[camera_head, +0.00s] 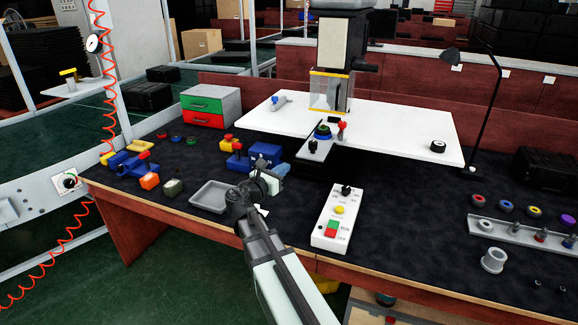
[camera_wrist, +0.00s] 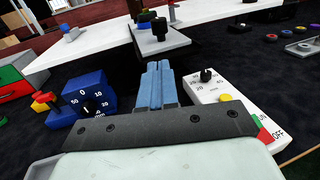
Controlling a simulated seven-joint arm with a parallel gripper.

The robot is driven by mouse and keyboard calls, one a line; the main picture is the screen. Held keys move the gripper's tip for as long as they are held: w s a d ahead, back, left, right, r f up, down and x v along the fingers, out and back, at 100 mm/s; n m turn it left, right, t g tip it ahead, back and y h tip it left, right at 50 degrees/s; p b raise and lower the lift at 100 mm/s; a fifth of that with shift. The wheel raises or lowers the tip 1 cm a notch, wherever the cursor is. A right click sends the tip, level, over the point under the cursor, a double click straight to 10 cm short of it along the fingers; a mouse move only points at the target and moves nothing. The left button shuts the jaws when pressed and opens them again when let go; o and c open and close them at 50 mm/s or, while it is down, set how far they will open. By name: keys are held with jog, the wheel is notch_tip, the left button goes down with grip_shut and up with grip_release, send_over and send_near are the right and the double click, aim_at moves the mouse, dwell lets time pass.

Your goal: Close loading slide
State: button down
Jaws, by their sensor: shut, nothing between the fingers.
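The loading slide (camera_head: 310,155) is a narrow light plate that sticks out toward me from the white platform (camera_head: 400,125) under the press. A black knob (camera_head: 312,146) stands on its near end, and a round blue and green part (camera_head: 322,132) sits behind the knob. In the wrist view the slide (camera_wrist: 180,40) and its black knob (camera_wrist: 159,28) are ahead at the top. My gripper (camera_head: 278,169) is in front of the slide, to its left and apart from it. Its blue fingers (camera_wrist: 157,80) are pressed together and empty, below the knob in the wrist view.
A blue dial box (camera_wrist: 85,98) is left of my gripper and a white control box (camera_head: 335,217) is right of it. A grey tray (camera_head: 208,193) lies by my arm. A drawer unit (camera_head: 208,105) stands back left. A lamp (camera_head: 485,110) stands at the right.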

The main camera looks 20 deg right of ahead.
jog(key=s+d+r+m, duration=0.1)
jog(key=s+d+r, duration=0.2)
jog(key=r, duration=0.1)
jog(key=n+t+y, duration=0.1)
jog(key=n+y, duration=0.3)
jog(key=y, duration=0.1)
send_near(312, 156)
jog(key=x, duration=0.3)
jog(key=shift+s+f, duration=0.15)
jog(key=shift+f, duration=0.15)
jog(key=shift+w+d, duration=0.6)
jog(key=shift+d, duration=0.15)
dwell(0.4)
